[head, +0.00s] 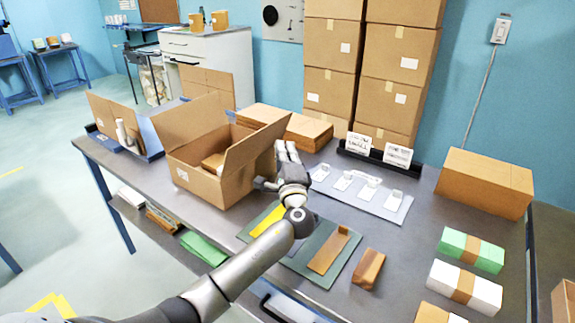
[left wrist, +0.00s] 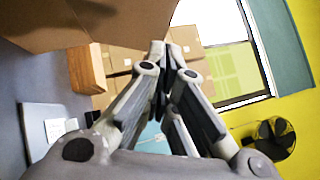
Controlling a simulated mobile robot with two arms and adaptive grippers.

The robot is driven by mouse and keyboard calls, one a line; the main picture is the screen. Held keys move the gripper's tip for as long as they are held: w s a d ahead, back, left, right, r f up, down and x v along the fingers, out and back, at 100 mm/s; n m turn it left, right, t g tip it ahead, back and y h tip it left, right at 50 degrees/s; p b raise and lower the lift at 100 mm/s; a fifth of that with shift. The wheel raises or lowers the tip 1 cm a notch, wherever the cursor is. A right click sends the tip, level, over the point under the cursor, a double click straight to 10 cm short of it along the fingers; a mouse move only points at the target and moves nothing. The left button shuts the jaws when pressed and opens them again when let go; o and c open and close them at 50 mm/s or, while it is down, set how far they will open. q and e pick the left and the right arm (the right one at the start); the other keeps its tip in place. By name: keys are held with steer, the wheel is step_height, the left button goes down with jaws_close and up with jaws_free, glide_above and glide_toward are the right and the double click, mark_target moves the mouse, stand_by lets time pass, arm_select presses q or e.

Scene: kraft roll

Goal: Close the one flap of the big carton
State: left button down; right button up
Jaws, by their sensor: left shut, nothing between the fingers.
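The big carton (head: 207,178) stands open on the table, with a small brown item (head: 213,162) inside. Its right flap (head: 258,142) sticks up and leans outward to the right. Another panel (head: 190,120) stands up at its left rear. My left gripper (head: 284,148) is shut and empty, just right of the right flap, on its outer side. I cannot tell whether it touches the flap. In the left wrist view the closed fingertips (left wrist: 169,50) are beside a large brown cardboard surface (left wrist: 90,18). My right gripper is not in view.
A grey tray with white pieces (head: 362,192) lies right of my gripper. A green mat (head: 310,262) and a wooden block (head: 368,268) lie in front. Flat cardboard (head: 300,128) and stacked boxes (head: 333,60) are behind. A closed carton (head: 485,182) stands at right.

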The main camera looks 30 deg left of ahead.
mark_target(272, 126)
arm_select(q)
steer(key=a, duration=0.1)
steer(key=a+r+p, duration=0.1)
steer(key=a, duration=0.2)
steer(key=shift+w+r+p, duration=0.3)
steer(key=shift+w+r, duration=0.05)
steer(key=shift+w, duration=0.05)
steer(key=shift+a, duration=0.1)
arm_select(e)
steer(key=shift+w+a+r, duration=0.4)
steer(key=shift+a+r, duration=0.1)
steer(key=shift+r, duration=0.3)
arm_select(q)
steer(key=shift+w+r, duration=0.1)
steer(key=shift+w, duration=0.05)
